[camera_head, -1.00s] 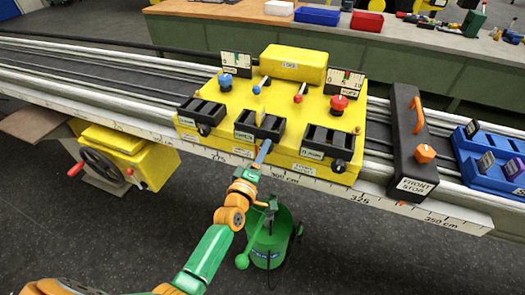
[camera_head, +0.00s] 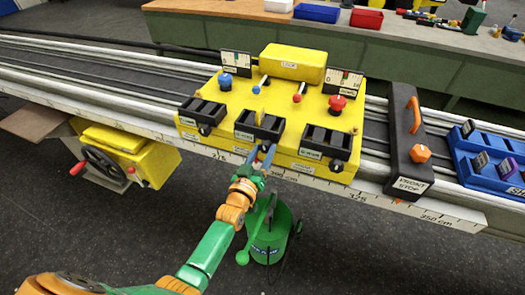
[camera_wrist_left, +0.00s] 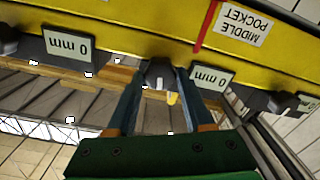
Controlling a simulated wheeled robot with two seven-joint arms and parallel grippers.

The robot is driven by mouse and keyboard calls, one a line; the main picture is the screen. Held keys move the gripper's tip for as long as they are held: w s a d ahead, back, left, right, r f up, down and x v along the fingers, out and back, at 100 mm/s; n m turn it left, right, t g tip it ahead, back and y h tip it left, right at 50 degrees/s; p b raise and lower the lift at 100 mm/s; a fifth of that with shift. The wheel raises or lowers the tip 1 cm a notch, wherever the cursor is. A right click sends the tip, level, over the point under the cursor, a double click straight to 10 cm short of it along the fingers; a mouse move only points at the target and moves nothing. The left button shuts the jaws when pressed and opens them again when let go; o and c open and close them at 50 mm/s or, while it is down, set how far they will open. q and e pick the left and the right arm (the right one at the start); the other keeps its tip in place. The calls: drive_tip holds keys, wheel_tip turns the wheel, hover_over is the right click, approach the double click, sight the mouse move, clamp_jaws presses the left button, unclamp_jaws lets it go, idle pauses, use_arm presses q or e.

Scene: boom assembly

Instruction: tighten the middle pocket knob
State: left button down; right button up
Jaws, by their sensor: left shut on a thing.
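The yellow carriage (camera_head: 280,85) on the rail bears a row of three black pockets; the middle pocket (camera_head: 258,122) is at its front centre. My left gripper (camera_head: 264,156) is at the front edge just below that pocket and covers its knob in the head view. In the left wrist view the black middle knob (camera_wrist_left: 160,72) sits between the blue fingertips of my left gripper (camera_wrist_left: 158,80), which is shut on it. The MIDDLE POCKET label (camera_wrist_left: 243,24) is on the yellow face above. My right gripper is not in view.
The left pocket knob (camera_head: 204,129) and right pocket knob (camera_head: 337,165) stand either side. A front stop (camera_head: 408,145) and blue tray (camera_head: 490,165) are farther right on the rail. A green can (camera_head: 270,235) stands on the floor below, close to my left arm.

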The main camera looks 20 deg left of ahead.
use_arm(q)
drive_tip(key=shift+f+m, duration=0.1)
drive_tip(key=shift+m, duration=1.4)
drive_tip(key=shift+c, duration=1.5)
unclamp_jaws()
drive_tip(key=s, duration=0.7)
drive_tip(key=shift+s+p, duration=0.15)
drive_tip(key=shift+p, duration=0.15)
drive_tip(key=shift+a, duration=0.1)
